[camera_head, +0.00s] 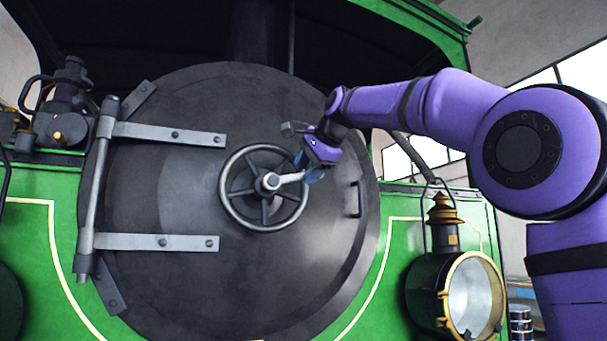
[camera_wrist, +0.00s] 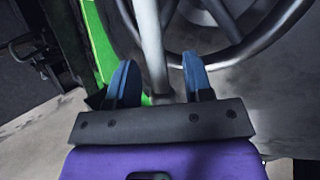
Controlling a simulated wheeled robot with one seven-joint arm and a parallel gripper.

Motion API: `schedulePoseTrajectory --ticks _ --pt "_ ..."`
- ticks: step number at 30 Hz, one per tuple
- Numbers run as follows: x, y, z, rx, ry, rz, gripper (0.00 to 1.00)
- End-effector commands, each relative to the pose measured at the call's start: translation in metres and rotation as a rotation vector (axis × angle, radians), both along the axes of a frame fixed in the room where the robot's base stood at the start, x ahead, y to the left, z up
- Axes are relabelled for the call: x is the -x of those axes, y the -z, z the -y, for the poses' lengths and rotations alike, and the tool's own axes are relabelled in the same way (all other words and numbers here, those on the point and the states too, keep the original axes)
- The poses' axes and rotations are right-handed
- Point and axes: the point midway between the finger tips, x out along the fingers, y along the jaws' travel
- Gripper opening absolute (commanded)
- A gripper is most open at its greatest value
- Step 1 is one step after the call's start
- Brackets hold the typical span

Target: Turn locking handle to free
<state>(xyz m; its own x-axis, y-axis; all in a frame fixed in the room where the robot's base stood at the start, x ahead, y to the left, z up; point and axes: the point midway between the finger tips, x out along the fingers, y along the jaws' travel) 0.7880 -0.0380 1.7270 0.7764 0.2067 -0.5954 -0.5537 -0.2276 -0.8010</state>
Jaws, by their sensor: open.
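The locking handle (camera_head: 291,178) is a pale metal lever. It reaches right from the hub at the middle of the dark round smokebox door, in front of a spoked handwheel (camera_head: 233,203). My gripper (camera_head: 309,173) is at the handle's outer end, right of the hub. In the wrist view the handle (camera_wrist: 152,50) runs down between the two blue fingers of my gripper (camera_wrist: 157,84). The fingers are open, one on each side, with visible gaps. The handwheel (camera_wrist: 228,22) shows behind at upper right. The handle's far tip is hidden by the gripper body.
The smokebox door (camera_head: 180,85) has two hinge straps (camera_head: 165,133) at left and a small grab handle (camera_head: 355,199) at right. A brass-topped lamp (camera_head: 441,250) stands at lower right, below my arm. The green tram body (camera_head: 30,225) surrounds the door.

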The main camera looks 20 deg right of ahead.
Motion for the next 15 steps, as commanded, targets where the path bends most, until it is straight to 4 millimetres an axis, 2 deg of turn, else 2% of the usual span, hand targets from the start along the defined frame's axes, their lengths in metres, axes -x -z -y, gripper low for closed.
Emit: schedulePoseTrajectory --ticks 9,15 --pt "0.046 -0.037 0.013 0.000 0.001 0.003 0.47" --pt "0.063 -0.050 0.018 0.000 0.001 0.004 0.47"
